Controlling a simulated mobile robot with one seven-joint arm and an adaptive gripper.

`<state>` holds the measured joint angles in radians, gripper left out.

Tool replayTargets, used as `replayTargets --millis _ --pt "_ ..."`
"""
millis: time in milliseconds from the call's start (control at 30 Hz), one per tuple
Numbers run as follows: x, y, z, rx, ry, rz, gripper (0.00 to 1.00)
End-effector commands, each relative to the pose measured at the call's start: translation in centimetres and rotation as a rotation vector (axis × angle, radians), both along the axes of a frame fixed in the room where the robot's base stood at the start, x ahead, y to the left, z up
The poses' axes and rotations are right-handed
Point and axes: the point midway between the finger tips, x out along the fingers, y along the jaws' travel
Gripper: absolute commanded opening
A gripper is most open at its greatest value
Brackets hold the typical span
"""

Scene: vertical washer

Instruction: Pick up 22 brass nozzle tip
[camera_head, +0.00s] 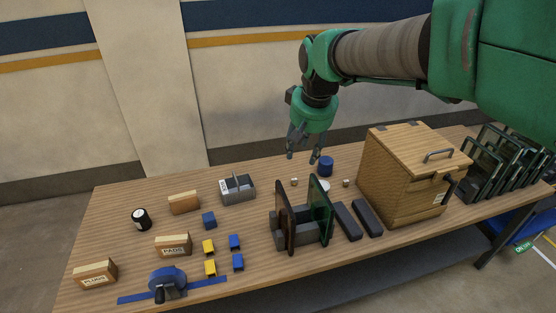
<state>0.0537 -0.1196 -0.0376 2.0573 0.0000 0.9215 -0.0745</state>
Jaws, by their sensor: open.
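My gripper (302,157) hangs fingers-down above the back middle of the table. Its fingers are spread and nothing is between them. Two small light objects lie on the table under and near it: a left small piece (294,181) below the gripper, and a right small piece (346,183) near the wooden box. Either could be the brass nozzle tip; they are too small to tell apart. The gripper is above both and touches neither.
A blue cylinder (326,166) stands close to the gripper's right finger. Upright dark and green panels (320,208) stand in front. A wooden box (398,180) is at right, with two dark bars (347,221) beside it. A grey caddy (238,189) is at left.

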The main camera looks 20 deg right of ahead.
Motion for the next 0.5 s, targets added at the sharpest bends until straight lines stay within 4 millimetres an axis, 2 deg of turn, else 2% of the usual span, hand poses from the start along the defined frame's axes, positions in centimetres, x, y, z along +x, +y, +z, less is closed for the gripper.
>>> replayTargets --millis 100,500 --pt "3.1 -0.6 -0.1 -0.001 0.022 0.000 0.44" --pt "12.7 -2.4 -2.4 -0.004 0.082 0.007 0.44"
